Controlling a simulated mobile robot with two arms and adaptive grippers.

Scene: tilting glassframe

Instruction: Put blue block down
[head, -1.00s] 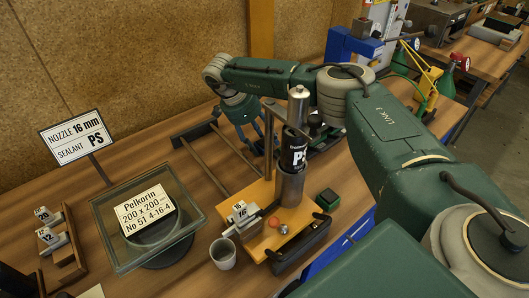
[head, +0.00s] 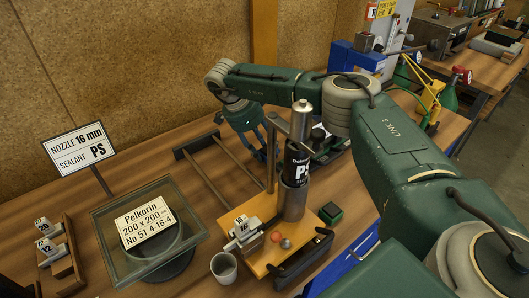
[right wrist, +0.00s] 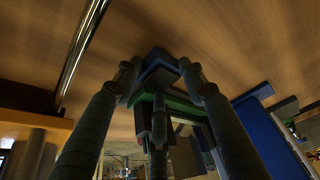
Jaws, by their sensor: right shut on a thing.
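My right gripper (head: 268,152) is low over the wooden table, behind the upright metal sealant cylinder in the head view. In the right wrist view its fingers (right wrist: 158,72) are closed around a dark blue block (right wrist: 158,58). The block is small and partly covered by the fingers. A dark green part shows just beyond it. The block is hidden in the head view. The table surface lies close to the block, but I cannot tell whether they touch. My left gripper is not in view.
The sealant stand (head: 262,258) with a PS cartridge (head: 297,167) is in front of the right gripper. Dark rails (head: 203,143) lie left of the gripper.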

